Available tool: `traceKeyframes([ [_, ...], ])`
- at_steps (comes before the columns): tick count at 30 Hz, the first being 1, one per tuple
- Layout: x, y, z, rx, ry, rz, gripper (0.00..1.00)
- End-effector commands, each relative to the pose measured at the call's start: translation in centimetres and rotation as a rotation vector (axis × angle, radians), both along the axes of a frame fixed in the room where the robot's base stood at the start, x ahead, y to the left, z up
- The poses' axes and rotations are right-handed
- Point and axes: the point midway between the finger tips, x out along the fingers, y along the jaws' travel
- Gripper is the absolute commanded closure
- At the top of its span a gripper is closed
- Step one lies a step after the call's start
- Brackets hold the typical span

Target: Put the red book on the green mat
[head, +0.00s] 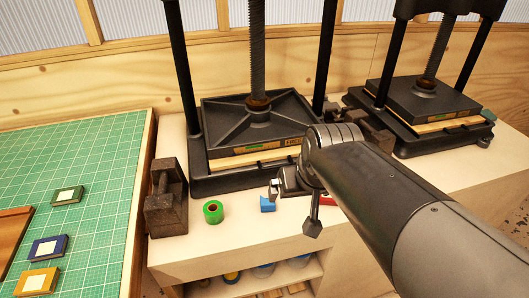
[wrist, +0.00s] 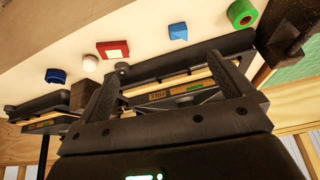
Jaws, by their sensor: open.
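The red book (wrist: 113,50), with a pale label, lies on the light bench top in the wrist view. In the head view only a sliver of the red book (head: 326,199) shows beside my arm, which hides the rest. The green mat (head: 100,165), with a white grid, covers the left surface; its corner shows at the right of the wrist view (wrist: 293,67). My gripper (head: 293,208) is open and empty in front of the near press. In the wrist view its fingers (wrist: 162,64) stand apart, with the red book beyond the left fingertip, not between them.
Green (head: 67,196), blue (head: 48,248) and yellow (head: 37,282) books lie on the mat, beside a brown board (head: 14,235). A green roll (head: 213,211), a blue block (head: 267,204) and a dark metal block (head: 166,205) are on the bench. Two black presses stand behind.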

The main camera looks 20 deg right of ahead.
Motion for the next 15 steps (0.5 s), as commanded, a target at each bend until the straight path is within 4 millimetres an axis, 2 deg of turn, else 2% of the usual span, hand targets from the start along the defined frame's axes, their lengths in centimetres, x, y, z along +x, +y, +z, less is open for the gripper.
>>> traceKeyframes([
  [3,-2.5,2.2,0.9,-0.009,-0.019,0.06,0.03],
  [6,-3.8,3.2,1.2,-0.015,-0.026,0.089,0.03],
  [9,-4.5,3.7,1.3,-0.017,-0.027,0.102,0.08],
  [15,-4.7,3.8,1.2,-0.018,-0.026,0.106,0.08],
])
